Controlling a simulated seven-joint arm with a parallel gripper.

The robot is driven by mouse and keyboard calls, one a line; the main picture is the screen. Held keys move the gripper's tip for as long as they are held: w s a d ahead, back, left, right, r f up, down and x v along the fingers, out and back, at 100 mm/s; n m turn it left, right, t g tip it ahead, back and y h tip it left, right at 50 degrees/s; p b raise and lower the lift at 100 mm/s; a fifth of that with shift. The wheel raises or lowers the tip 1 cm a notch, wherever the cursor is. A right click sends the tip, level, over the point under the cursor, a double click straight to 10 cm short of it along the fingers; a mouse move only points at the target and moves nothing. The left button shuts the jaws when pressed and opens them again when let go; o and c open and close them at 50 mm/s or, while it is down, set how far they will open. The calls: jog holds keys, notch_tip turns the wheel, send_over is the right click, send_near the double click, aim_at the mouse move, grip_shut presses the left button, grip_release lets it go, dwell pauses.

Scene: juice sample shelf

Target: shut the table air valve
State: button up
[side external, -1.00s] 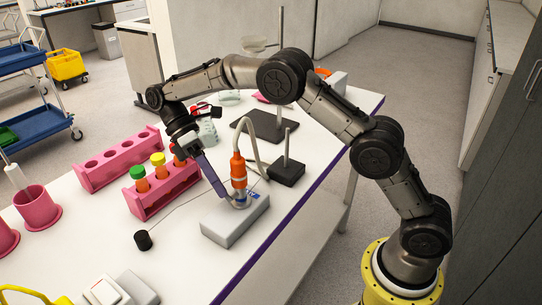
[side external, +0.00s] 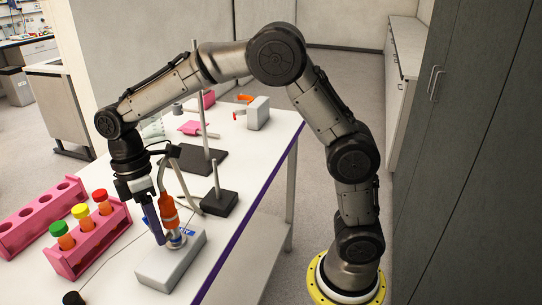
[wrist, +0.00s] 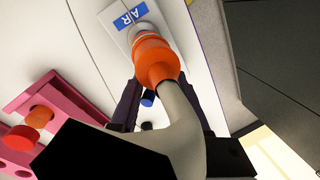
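The air outlet is a pale grey block (side external: 170,262) on the table with a metal fitting and an orange hose connector (side external: 169,212) standing in it. In the wrist view, the block's blue label reads AIR (wrist: 130,15), and the orange connector (wrist: 155,60) leads into a beige hose (wrist: 180,120). My gripper (side external: 160,240) points down just left of the connector, low over the block. In the wrist view, its dark fingers (wrist: 157,82) are apart, one on each side of the connector. A small blue cylinder (wrist: 148,97) shows between them. The valve's handle position and any finger contact are unclear.
A pink rack (side external: 93,245) with green-, yellow- and red-capped tubes stands left of the gripper, with another pink rack (side external: 35,220) beyond.

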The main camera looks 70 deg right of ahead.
jog(key=shift+s+r+t, duration=0.1)
jog(key=shift+r+t, duration=0.3)
jog(key=d+r, duration=0.3)
jog(key=r, duration=1.4)
jog(key=s+d+r+m+t, duration=0.2)
jog(key=s+d+r+t, duration=0.15)
jog(key=s, duration=0.65)
jog(key=s+d+f+m+t, duration=0.2)
jog(key=s+d+f+m, duration=0.2)
jog(key=s+f, duration=0.3)
jog(key=shift+s+d+f+h, duration=0.2)
jog(key=shift+s+h, duration=0.1)
jog(key=shift+s, duration=1.4)
